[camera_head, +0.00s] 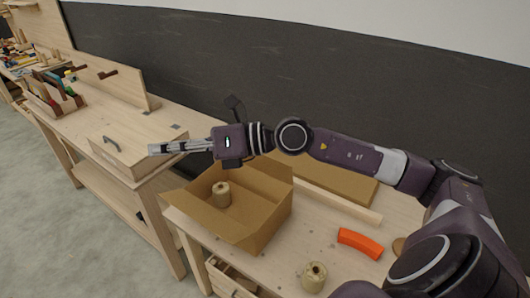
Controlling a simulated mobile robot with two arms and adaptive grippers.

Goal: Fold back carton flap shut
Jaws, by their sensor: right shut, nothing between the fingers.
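An open brown carton (268,229) stands on the near workbench, with a spool of twine (221,194) upright inside it. A flap (180,192) on its left side slants outward. The panel at its back (265,176) shows below my right wrist; I cannot tell how far it is folded. My right gripper (156,149) points left, above and beyond the carton's left corner. Its fingers are shut and empty, and seem apart from the carton. My left gripper is not in view.
A brown board or box (338,181) lies behind my right arm, by a wooden strip (338,201). A wooden box (130,158) sits on the bench at left.

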